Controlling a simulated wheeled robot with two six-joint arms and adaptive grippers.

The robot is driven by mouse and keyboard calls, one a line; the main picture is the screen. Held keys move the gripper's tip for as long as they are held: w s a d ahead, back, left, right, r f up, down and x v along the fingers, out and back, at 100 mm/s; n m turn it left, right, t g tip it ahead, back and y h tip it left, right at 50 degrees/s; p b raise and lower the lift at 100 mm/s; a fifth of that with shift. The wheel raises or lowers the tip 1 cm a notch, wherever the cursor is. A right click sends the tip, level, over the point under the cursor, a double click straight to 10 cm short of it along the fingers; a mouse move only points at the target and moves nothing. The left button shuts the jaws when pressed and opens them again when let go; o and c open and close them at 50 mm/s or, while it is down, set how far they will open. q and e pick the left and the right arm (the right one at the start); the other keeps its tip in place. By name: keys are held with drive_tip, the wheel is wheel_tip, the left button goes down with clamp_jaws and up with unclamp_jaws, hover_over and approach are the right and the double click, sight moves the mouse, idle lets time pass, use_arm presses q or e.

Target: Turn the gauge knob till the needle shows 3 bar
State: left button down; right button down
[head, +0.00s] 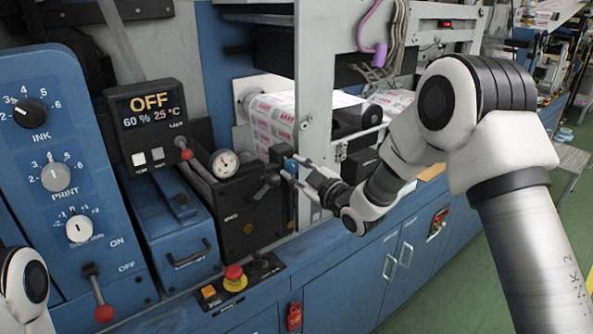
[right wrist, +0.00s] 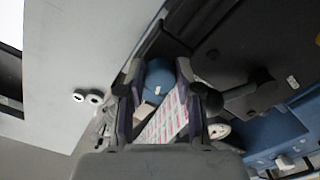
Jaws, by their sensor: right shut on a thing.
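The round white-faced gauge (head: 224,163) sits on top of the black box in the head view. Its needle is too small to read for sure. The blue gauge knob (head: 291,164) is on the right side of that box. My right gripper (head: 289,172) is shut on the knob, coming from the right. In the right wrist view the knob (right wrist: 163,73) lies between the two fingers of the gripper (right wrist: 158,88), and the gauge (right wrist: 218,130) is partly hidden behind the gripper. My left gripper is out of view; only a white part of my left arm shows.
A black lever (head: 266,186) on the black box (head: 236,215) is close to the left of my right fingers. A grey frame post (head: 312,110) stands just behind. The printed web roll (head: 275,118) is beyond. A red emergency button (head: 235,272) is below on the ledge.

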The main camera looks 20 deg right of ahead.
drive_tip(key=m, duration=0.4)
drive_tip(key=shift+r+b, duration=0.1)
drive_tip(key=shift+b, duration=0.25)
drive_tip(key=shift+a+r+m, duration=0.1)
drive_tip(key=shift+m, duration=2.4)
drive_tip(key=c, duration=0.8)
unclamp_jaws()
drive_tip(key=shift+o, duration=0.2)
drive_tip(key=shift+s, duration=0.1)
